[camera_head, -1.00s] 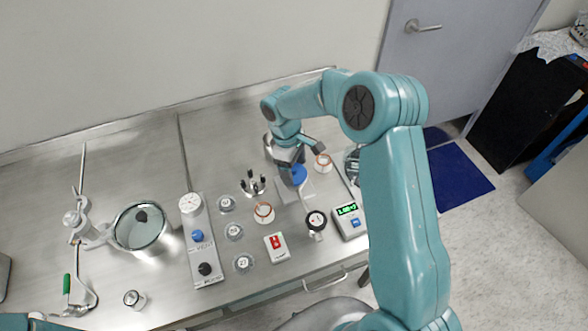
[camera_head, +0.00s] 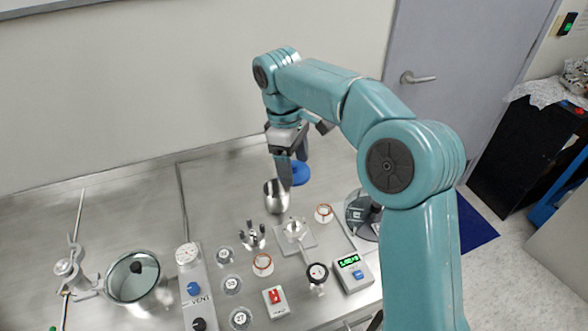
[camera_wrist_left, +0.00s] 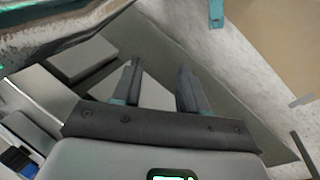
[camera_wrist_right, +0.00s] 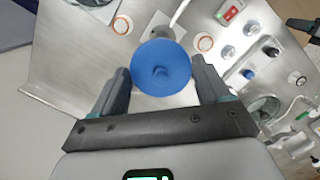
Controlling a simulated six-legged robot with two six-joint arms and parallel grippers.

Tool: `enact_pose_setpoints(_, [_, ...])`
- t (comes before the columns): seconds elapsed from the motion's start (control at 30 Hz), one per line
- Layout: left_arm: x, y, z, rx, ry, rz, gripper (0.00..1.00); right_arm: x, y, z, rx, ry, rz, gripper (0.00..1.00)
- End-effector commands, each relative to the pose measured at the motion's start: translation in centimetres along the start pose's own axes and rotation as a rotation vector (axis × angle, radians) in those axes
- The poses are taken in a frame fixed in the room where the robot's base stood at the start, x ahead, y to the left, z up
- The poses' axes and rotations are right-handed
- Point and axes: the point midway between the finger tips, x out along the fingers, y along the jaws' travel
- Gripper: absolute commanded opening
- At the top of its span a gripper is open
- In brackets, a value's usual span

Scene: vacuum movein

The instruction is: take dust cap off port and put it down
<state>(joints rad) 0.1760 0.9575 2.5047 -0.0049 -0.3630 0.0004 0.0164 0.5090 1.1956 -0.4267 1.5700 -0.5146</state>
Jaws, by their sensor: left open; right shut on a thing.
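The blue dust cap (camera_head: 301,174) is held up above the bench by my right gripper (camera_head: 293,172). In the right wrist view the round cap (camera_wrist_right: 161,66) sits between the two fingers (camera_wrist_right: 160,85). The metal port (camera_head: 295,228) stands uncovered on its square plate, below and in front of the cap, with clear space between them. In the right wrist view the cap hides part of what lies behind it. My left gripper (camera_wrist_left: 157,80) shows only in its own wrist view, fingers apart with nothing between them.
A steel cup (camera_head: 277,197) stands behind the port. Several pegs (camera_head: 252,236), an orange-rimmed jar (camera_head: 263,264), another such jar (camera_head: 324,213), a gauge (camera_head: 317,272) and a green-display box (camera_head: 353,272) surround it. The bench's back left is clear.

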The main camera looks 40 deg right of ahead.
Motion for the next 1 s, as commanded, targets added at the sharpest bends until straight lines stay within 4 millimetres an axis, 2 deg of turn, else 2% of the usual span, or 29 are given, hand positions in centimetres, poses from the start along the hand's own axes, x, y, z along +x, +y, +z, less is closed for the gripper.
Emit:
enact_pose_setpoints(0.03, [-0.6,0.2,0.0,0.0,0.0,0.0,0.43,-0.6,0.0,0.1,0.0,0.0,0.0,0.42])
enact_pose_setpoints(0.5, [-2.9,1.1,0.1,0.0,0.0,0.0,0.43,-2.5,0.0,0.4,0.001,-0.001,0.0,0.42])
enact_pose_setpoints(0.83, [-2.8,1.0,0.1,0.0,0.0,0.0,0.43,-2.4,0.0,0.4,-0.003,-0.001,0.001,0.42])
enact_pose_setpoints(1.0, [-2.8,1.0,0.1,0.0,0.0,0.0,0.43,-2.4,0.1,0.2,-0.098,0.0,0.015,0.42])
